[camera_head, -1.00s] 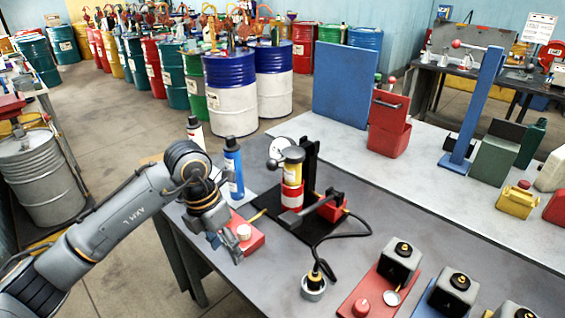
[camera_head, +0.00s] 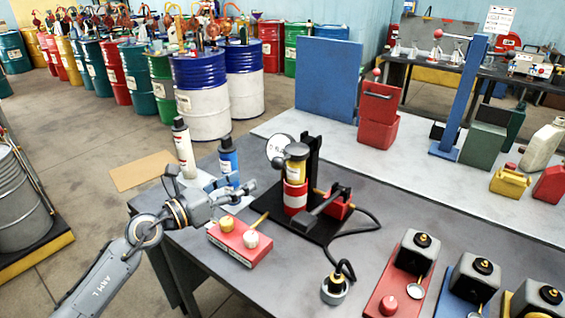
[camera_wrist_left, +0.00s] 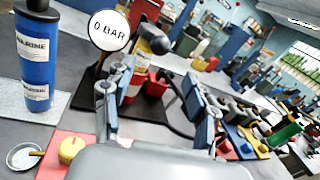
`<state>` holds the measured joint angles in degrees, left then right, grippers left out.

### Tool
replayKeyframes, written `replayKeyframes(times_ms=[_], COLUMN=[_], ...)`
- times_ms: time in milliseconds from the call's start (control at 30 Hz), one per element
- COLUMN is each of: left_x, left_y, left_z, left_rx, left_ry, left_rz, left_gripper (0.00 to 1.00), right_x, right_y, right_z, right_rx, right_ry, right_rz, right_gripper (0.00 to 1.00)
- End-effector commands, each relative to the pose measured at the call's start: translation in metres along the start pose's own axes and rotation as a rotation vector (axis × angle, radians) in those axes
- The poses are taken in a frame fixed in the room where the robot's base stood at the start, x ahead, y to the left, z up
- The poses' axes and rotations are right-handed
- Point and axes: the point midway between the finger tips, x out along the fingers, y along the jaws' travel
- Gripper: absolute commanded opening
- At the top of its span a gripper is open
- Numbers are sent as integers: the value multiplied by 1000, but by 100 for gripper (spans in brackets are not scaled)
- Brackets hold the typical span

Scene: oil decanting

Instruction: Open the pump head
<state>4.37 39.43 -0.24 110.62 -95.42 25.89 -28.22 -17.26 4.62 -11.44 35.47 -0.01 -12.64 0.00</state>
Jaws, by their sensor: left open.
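The pump (camera_head: 296,176) stands on a black base plate (camera_head: 318,228), with a red, white and yellow cylinder, a dark upright and a round white gauge (camera_head: 281,148). In the left wrist view the gauge (camera_wrist_left: 109,31) reads "0 BAR". A dark cap tops the cylinder. A grey lever (camera_head: 318,205) slants beside it. My left gripper (camera_head: 243,190) is left of the pump, pointing at it, with space between them. In the left wrist view my left gripper (camera_wrist_left: 155,80) has its fingers apart and nothing between them; the pump cylinder (camera_wrist_left: 140,70) shows beyond. My right gripper is not in view.
A blue bottle (camera_head: 229,163) and a white bottle (camera_head: 184,150) stand behind my left gripper. A black hose (camera_head: 365,232) runs right of the pump.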

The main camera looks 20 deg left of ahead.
Motion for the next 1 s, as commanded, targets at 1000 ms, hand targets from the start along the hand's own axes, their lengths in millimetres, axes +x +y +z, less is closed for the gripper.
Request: replayKeyframes(times_ms=[1000], left_x=[122], left_y=[-2], left_z=[0], left_rx=[-1], left_ry=[3], left_rz=[-3], left_gripper=[57], right_x=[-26], right_y=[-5], right_z=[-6], right_rx=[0], right_ry=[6], right_rz=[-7], right_gripper=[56])
